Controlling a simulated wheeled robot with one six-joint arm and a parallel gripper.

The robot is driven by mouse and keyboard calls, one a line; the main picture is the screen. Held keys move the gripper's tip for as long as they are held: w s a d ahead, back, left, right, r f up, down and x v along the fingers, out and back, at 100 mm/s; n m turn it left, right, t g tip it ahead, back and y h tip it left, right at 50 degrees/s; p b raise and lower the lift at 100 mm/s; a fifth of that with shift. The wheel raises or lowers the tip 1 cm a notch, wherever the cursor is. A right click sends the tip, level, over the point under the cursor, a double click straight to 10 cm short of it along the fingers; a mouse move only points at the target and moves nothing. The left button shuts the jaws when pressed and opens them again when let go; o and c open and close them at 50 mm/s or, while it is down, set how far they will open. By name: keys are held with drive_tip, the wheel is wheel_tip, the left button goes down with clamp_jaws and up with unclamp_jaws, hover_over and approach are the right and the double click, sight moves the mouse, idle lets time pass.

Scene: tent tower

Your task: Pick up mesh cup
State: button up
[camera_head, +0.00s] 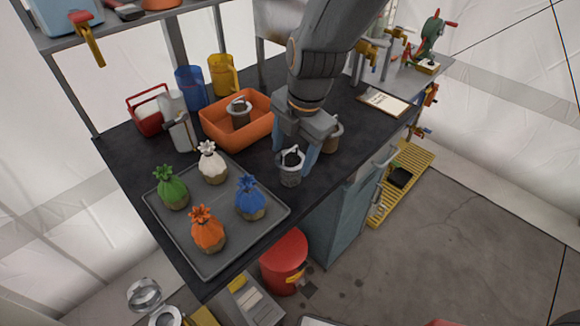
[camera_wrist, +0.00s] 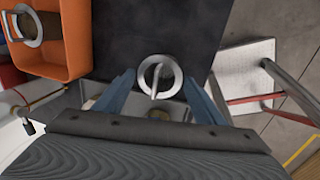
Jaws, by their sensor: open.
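A grey mesh cup (camera_head: 290,173) with a ring-shaped rim and a thin handle over it stands upright near the front edge of the black worktop. My gripper (camera_head: 295,160) points down at this cup, with its blue fingers open on either side of it. In the wrist view the cup's round metal rim (camera_wrist: 144,77) shows between the open fingertips of my gripper (camera_wrist: 159,79). I cannot tell whether either finger touches it. A second, brownish cup (camera_head: 333,139) stands just behind my gripper, partly hidden. Another cup (camera_head: 239,114) sits in the orange bin.
The orange bin (camera_head: 222,137) stands left of my gripper; it also shows in the wrist view (camera_wrist: 76,40). A grey tray (camera_head: 162,217) with several tied coloured sacks lies at the front left. Blue and yellow jugs stand behind. A clipboard (camera_head: 384,101) lies right. Worktop beyond the gripper is partly clear.

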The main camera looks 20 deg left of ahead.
drive_tip(key=c, duration=1.5)
drive_tip(key=shift+c, duration=0.2)
